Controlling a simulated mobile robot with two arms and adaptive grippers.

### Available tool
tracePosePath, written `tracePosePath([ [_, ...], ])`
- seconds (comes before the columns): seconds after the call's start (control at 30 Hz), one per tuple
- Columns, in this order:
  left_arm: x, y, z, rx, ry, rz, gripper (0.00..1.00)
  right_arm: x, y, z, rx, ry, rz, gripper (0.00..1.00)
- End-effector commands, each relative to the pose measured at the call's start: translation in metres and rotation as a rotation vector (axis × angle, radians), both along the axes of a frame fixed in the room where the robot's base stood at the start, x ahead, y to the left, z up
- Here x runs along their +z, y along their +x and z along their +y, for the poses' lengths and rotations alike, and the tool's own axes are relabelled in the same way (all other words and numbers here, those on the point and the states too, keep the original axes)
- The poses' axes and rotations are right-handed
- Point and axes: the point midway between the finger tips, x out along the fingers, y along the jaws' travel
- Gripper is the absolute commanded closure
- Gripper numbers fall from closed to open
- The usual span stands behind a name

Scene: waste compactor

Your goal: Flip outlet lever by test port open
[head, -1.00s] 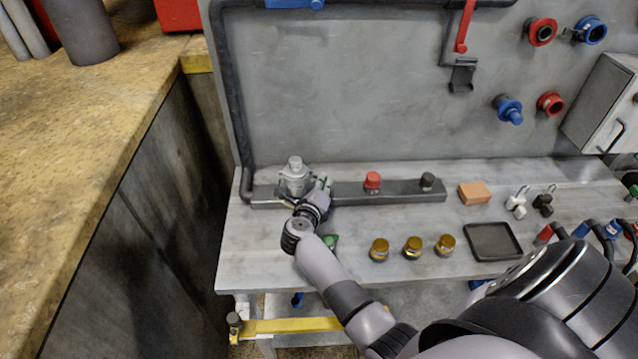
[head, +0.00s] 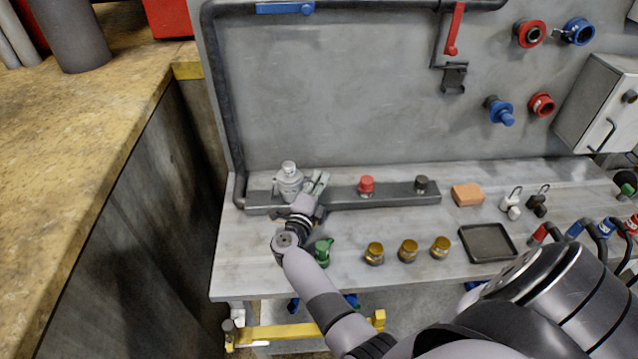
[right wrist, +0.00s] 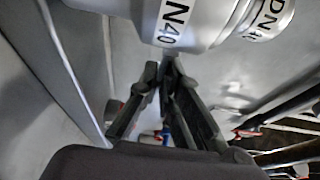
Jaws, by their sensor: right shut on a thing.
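My right gripper (head: 318,184) is at the left end of the dark rail (head: 390,193) on the bench, just right of a grey valve body (head: 290,181). Its fingers (right wrist: 167,75) are close together at the tips in the right wrist view, below a light grey body marked DN40 (right wrist: 200,18). What they hold is too small to make out. A red lever (head: 455,30) points down on the back panel's pipe, and a blue lever (head: 285,8) lies along the upper pipe. I cannot tell which part is the outlet lever. My left gripper is not in view.
A red knob (head: 366,184) and a dark knob (head: 421,183) stand on the rail. A green fitting (head: 323,251) is close to my wrist, with brass fittings (head: 408,250) to its right. An orange block (head: 467,194) and a dark tray (head: 487,242) lie farther right.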

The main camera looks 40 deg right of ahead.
Motion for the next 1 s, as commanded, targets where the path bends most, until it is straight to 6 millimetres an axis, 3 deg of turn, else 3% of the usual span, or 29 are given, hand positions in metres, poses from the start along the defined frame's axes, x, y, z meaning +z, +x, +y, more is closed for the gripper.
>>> tracePosePath([
  [0.53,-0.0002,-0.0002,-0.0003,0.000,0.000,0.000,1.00,0.0007,0.0002,0.0007,0.001,-0.018,0.011,1.00],
  [0.57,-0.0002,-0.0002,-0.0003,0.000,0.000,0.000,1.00,0.0007,0.0003,0.0007,0.001,-0.018,0.011,0.93],
  [0.67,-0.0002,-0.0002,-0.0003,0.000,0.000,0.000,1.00,0.0007,0.0002,0.0007,0.001,-0.018,0.011,0.86],
  [1.0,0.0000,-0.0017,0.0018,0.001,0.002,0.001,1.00,0.0005,0.0002,0.0003,0.001,-0.007,0.004,0.86],
])
